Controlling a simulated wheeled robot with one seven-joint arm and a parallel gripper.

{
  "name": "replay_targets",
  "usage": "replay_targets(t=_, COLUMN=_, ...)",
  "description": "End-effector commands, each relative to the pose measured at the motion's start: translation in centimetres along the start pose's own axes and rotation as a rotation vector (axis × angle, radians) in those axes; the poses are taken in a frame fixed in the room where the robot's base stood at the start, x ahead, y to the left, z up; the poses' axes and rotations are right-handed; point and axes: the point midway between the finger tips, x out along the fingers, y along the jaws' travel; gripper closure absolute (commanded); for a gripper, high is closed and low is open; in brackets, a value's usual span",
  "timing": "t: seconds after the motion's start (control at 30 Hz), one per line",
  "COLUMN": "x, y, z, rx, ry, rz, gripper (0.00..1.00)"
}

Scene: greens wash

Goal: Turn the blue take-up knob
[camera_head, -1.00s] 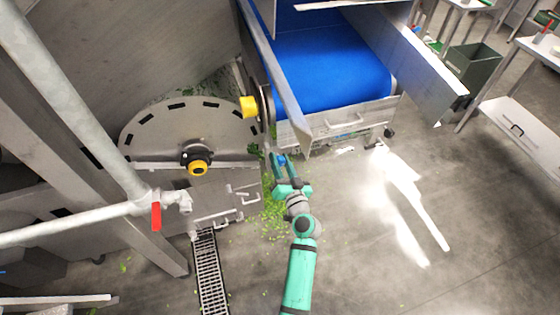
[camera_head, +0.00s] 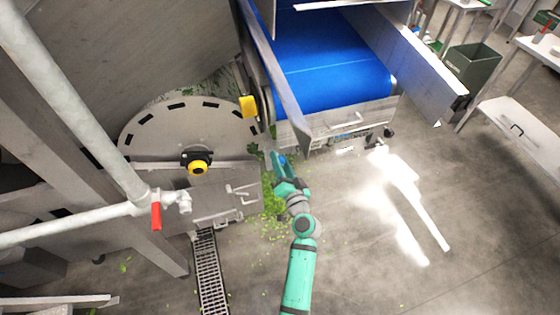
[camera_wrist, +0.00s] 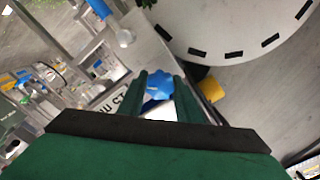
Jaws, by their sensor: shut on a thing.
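The blue take-up knob (camera_wrist: 158,86) shows in the wrist view as a lobed blue shape between the two green fingers of my gripper (camera_wrist: 162,88). The fingers are shut on it, one on each side. In the head view my gripper (camera_head: 279,160) is at the lower left corner of the conveyor's end. A little of the blue knob (camera_head: 282,159) shows there between the fingers. The fingers hide most of it.
The blue belt (camera_head: 325,70) lies above my gripper, with metal side guards. Left are a round slotted metal cover (camera_head: 150,133) and yellow-black parts. A floor drain (camera_head: 208,270) and scattered greens (camera_head: 268,205) lie below.

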Motion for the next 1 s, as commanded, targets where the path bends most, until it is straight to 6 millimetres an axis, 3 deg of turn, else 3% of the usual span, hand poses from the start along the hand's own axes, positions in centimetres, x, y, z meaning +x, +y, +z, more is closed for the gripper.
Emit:
replay_targets(t=0.03, x=0.0, y=0.0, z=0.1, rx=0.0, ry=-0.002, rz=0.0, gripper=0.66)
replay_targets(t=0.1, x=0.0, y=0.0, z=0.1, rx=0.0, ry=-0.002, rz=0.0, gripper=0.5)
replay_targets(t=0.53, x=-0.9, y=0.0, z=0.0, rx=-0.001, ry=0.0, rz=0.0, gripper=0.5)
replay_targets(t=1.0, x=-8.8, y=0.1, z=0.1, rx=-0.001, ry=-0.002, rz=0.002, gripper=0.5)
